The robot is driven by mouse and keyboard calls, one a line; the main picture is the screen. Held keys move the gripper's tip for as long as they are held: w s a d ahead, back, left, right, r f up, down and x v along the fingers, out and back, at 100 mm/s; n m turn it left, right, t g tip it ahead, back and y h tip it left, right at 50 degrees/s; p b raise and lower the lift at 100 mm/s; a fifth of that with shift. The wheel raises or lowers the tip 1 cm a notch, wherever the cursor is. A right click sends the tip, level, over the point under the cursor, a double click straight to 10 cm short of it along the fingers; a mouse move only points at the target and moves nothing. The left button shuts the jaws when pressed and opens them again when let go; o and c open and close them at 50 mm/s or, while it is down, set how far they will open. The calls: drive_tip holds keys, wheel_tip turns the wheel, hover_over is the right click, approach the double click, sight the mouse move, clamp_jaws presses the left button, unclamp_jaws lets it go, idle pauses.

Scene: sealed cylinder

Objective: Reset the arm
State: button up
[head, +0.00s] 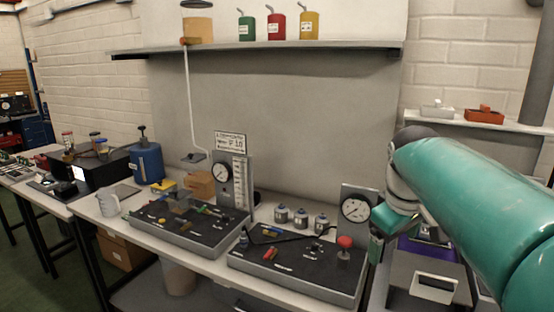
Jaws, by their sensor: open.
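My teal arm reaches in from the right edge of the head view, with a dark joint at its upper end. Smaller teal and grey parts of the arm hang below that joint, beside the right gauge. My gripper's fingers cannot be made out, and the large arm link covers much of that side. No object is seen held.
A workbench (130,228) carries a left panel (190,232) and a right panel (295,270), each with a dial gauge. A shelf (270,48) with coloured cans hangs above. A grey box (433,287) is below my arm.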

drive_tip(key=s+a+f+m+t, duration=0.1)
drive_tip(key=s+a+f+m, duration=0.2)
drive_tip(key=s+f, duration=0.2)
drive_tip(key=s+a+f+m+t+y, duration=0.1)
drive_tip(key=s+a+f+m, duration=0.1)
drive_tip(key=s+f, duration=0.4)
drive_tip(key=s+a, duration=0.1)
drive_tip(key=s, duration=0.4)
drive_tip(key=shift+s+a+m, duration=0.2)
drive_tip(key=shift+a+m, duration=0.2)
drive_tip(key=shift+d, duration=0.15)
